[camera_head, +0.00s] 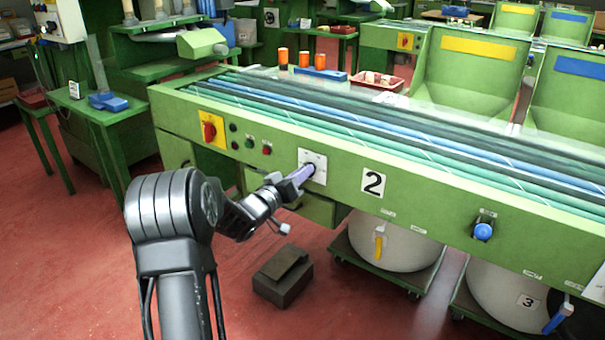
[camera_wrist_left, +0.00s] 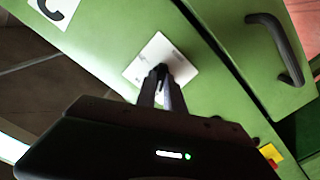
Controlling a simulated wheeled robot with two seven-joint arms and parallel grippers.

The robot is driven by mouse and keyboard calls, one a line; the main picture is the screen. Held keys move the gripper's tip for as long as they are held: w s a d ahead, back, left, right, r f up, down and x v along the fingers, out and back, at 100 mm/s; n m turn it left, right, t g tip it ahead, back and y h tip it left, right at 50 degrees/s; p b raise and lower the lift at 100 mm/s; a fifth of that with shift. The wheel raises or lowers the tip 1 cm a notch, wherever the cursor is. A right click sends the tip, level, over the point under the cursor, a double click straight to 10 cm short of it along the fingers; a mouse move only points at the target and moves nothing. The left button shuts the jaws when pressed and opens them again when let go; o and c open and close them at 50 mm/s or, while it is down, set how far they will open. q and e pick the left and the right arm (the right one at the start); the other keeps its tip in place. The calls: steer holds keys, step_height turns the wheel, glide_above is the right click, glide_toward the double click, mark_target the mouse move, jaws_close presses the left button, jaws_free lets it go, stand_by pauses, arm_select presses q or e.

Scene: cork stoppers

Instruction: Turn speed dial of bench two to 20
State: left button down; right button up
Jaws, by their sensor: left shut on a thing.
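Bench two is the green bench (camera_head: 230,115) with a white number 2 sign (camera_head: 372,183) on its front. The speed dial sits on a white plate (camera_head: 320,160) left of that sign; the plate also shows in the left wrist view (camera_wrist_left: 140,66). My left gripper (camera_head: 305,174) reaches the plate from the front and is shut on the dial. In the left wrist view its fingers (camera_wrist_left: 162,74) meet at the plate's middle. The fingers hide most of the dial, and I cannot read its setting. My right gripper is not in view.
A red rotary switch (camera_head: 209,130) on a yellow plate and small buttons sit left of the dial. A blue knob (camera_head: 483,231) is further right. A dark step block (camera_head: 284,275) stands on the red floor below. White bins (camera_head: 392,242) stand under the bench.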

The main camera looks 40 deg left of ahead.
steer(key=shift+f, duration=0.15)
arm_select(q)
steer(key=shift+d+f+m+b, duration=0.1)
steer(key=shift+m+b, duration=4.75)
steer(key=shift+m, duration=1.1)
steer(key=shift+d+f+m+b, duration=0.1)
steer(key=shift+m+b, duration=4.75)
steer(key=shift+m, duration=1.1)
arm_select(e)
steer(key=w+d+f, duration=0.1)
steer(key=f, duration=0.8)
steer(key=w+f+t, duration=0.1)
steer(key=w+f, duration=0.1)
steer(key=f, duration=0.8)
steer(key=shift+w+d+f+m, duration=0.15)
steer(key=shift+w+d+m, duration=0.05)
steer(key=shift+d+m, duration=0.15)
arm_select(q)
steer(key=c, duration=1.4)
jaws_free()
steer(key=shift+c, duration=0.2)
